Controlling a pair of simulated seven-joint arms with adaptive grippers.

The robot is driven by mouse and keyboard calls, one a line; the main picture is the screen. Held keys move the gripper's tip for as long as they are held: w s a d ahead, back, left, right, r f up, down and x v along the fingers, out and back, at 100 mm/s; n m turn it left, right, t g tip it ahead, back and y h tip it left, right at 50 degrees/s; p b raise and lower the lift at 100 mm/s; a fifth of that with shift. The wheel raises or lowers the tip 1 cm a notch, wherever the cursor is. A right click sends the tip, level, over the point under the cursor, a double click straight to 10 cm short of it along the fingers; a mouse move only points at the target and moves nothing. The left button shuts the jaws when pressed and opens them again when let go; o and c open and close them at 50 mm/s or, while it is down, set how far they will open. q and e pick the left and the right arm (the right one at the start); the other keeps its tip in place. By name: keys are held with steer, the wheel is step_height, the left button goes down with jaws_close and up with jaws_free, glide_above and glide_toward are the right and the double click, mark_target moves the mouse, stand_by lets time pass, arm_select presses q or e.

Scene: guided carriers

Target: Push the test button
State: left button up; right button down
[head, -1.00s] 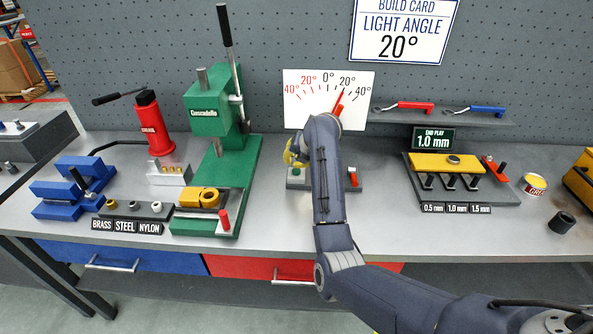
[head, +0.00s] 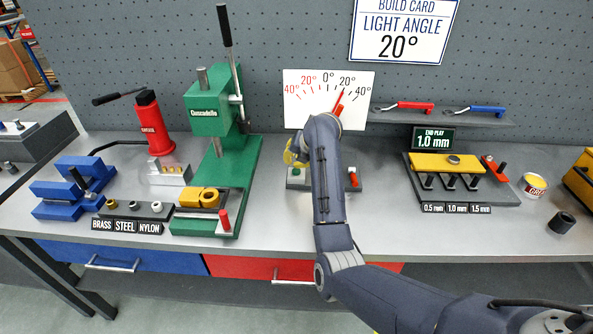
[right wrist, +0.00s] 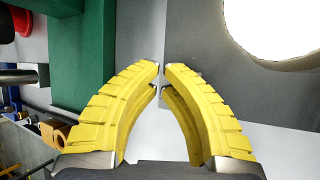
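The test fixture is a small grey base (head: 325,184) on the bench below the white angle dial (head: 300,92). A small green button (head: 295,172) shows at the left of this base. My right gripper (head: 290,158) has yellow fingers and is just above the green button, partly behind my arm. In the right wrist view the yellow fingers (right wrist: 161,68) meet almost tip to tip with nothing between them. The green button cannot be made out there. My left gripper is not in view.
A red-tipped lever (head: 353,179) stands at the right of the base. The dial's red needle (head: 339,100) points near 20° on the right side. A green press (head: 225,155) stands to the left. A yellow-topped gauge block (head: 435,163) sits to the right.

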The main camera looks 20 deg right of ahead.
steer(key=shift+f, duration=0.1)
stand_by(0.3)
steer(key=shift+f, duration=0.5)
stand_by(0.5)
steer(key=shift+r, duration=0.6)
steer(key=shift+r, duration=0.1)
steer(key=shift+r, duration=2.9)
